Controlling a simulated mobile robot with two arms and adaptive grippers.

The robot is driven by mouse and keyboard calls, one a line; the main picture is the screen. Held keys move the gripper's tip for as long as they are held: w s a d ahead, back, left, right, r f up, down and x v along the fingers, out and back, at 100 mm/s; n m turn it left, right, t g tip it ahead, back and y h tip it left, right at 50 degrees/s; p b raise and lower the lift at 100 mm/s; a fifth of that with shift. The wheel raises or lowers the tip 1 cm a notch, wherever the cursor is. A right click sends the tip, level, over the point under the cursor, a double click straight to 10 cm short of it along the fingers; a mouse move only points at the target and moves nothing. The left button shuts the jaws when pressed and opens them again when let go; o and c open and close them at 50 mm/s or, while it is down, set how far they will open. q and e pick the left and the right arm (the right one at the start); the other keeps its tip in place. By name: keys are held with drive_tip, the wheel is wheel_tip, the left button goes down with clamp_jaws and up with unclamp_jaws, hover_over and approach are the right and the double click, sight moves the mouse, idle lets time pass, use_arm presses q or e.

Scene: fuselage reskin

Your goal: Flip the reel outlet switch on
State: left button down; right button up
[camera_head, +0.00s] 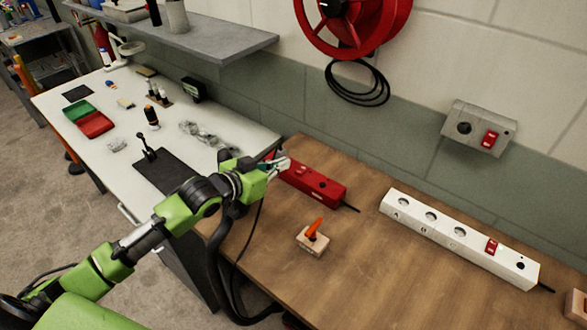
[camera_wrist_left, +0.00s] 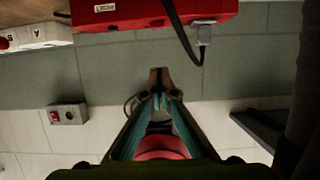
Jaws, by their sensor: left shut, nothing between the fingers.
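A red outlet box (camera_head: 325,188) lies on the wooden bench, with what looks like a small red switch on its left part and a dark socket further right. Its switch position is too small to tell. My left gripper (camera_head: 283,164) is shut and empty at the box's left end, seeming just above it; I cannot tell if it touches. In the left wrist view the shut fingertips (camera_wrist_left: 160,98) point towards the wall, and the red box (camera_wrist_left: 130,14) shows at the top with a grey plug (camera_wrist_left: 203,32) in its side. The red hose or cable reel (camera_head: 352,20) hangs on the wall. My right gripper is out of view.
A white power strip (camera_head: 425,220) with a red switch lies to the right. A grey wall box (camera_head: 480,128) with a red switch is above it. A wooden block with an orange lever (camera_head: 313,240) stands in front. A white table (camera_head: 215,150) with small items adjoins on the left.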

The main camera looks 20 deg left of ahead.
use_arm(q)
drive_tip(key=p, duration=0.1)
hover_over(299, 172)
drive_tip(key=s, duration=0.2)
drive_tip(key=shift+w+a+f, duration=0.15)
drive_tip(key=shift+a+f, duration=0.05)
drive_tip(key=shift+f, duration=0.35)
drive_tip(key=shift+w+a+f, duration=0.1)
drive_tip(key=shift+a+f, duration=0.05)
drive_tip(key=shift+f, duration=0.35)
drive_tip(key=f, duration=0.2)
drive_tip(key=shift+s+a+f+p, duration=0.1)
drive_tip(key=shift+s+f+p, duration=0.1)
drive_tip(key=shift+f+p, duration=0.15)
drive_tip(key=shift+s+f, duration=0.15)
drive_tip(key=shift+f, duration=0.55)
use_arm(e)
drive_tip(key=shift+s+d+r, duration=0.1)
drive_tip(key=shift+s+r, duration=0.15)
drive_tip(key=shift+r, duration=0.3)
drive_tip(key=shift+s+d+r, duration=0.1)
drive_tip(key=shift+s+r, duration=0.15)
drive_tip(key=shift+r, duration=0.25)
